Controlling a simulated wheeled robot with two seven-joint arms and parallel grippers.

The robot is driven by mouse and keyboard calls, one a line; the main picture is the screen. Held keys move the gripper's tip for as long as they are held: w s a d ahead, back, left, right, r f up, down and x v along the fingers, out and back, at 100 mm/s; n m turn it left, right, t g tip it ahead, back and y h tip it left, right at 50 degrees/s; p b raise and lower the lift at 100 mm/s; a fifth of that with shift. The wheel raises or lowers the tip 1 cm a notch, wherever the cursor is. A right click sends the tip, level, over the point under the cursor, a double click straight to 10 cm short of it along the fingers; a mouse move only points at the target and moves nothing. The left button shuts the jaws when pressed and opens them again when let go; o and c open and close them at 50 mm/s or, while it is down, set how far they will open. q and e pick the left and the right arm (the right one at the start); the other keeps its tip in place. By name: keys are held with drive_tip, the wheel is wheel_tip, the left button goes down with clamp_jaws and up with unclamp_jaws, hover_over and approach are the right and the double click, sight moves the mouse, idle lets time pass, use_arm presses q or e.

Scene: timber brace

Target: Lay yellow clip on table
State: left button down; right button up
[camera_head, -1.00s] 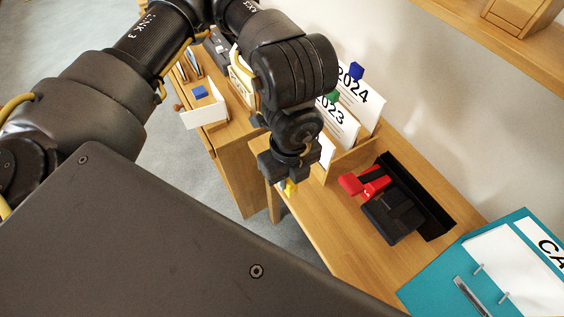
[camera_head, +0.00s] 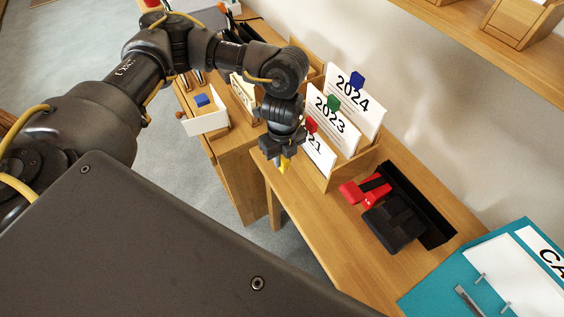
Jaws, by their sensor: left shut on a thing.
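My left gripper (camera_head: 282,157) points down above the left end of the wooden table (camera_head: 315,229), close to its edge. It is shut on the yellow clip (camera_head: 284,164), which shows as a small yellow piece below the fingers. The clip's upper part is hidden by the gripper. I cannot tell how far above the tabletop it is. My right gripper is not in view.
A wooden holder (camera_head: 350,163) with cards marked 2023 (camera_head: 333,119) and 2024 (camera_head: 353,93) stands right behind the gripper. A red and black device (camera_head: 391,222) sits further right. A teal binder (camera_head: 440,292) lies at the front right. The table between is bare.

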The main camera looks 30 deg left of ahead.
sight(282, 163)
use_arm(q)
drive_tip(key=shift+w+a+f, duration=0.15)
drive_tip(key=shift+f, duration=1.65)
drive_tip(key=shift+f, duration=0.15)
drive_tip(key=c, duration=1.3)
unclamp_jaws()
